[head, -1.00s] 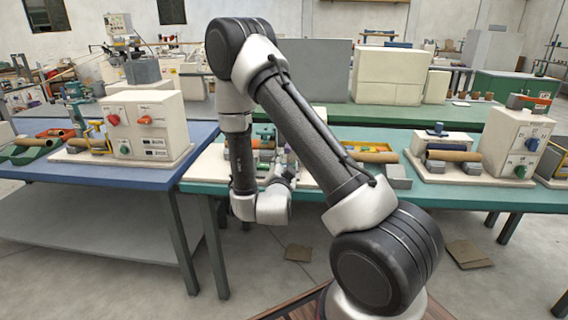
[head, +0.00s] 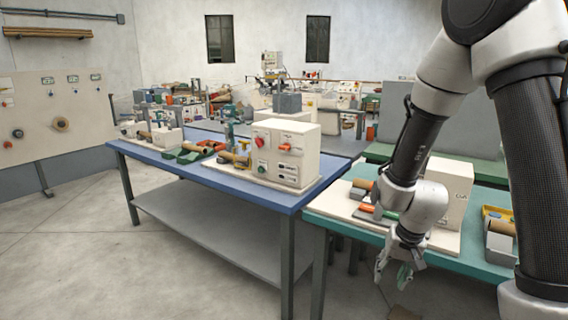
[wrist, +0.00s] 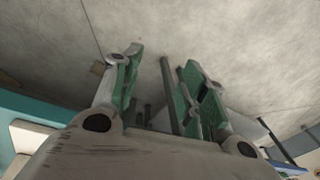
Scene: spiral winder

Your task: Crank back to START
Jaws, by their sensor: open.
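My gripper (head: 393,270) is open and empty. It hangs low at the front edge of the teal table, apart from every machine. In the wrist view its green-padded fingers (wrist: 160,62) stand wide apart with only floor and table legs beyond. A cream machine box (head: 286,152) with a red knob (head: 261,142) and an orange handle (head: 290,149) stands on the blue table. Another cream machine (head: 452,182) stands on the teal table, partly hidden by my arm. I cannot tell which is the winder, and no crank or START mark is readable.
The blue table (head: 225,180) has a grey lower shelf and dark legs. The teal table (head: 465,262) adjoins it on the right. Green and red trays (head: 195,153) lie left of the cream box. The floor (head: 110,250) at the left is clear. A panel (head: 50,115) stands at the left wall.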

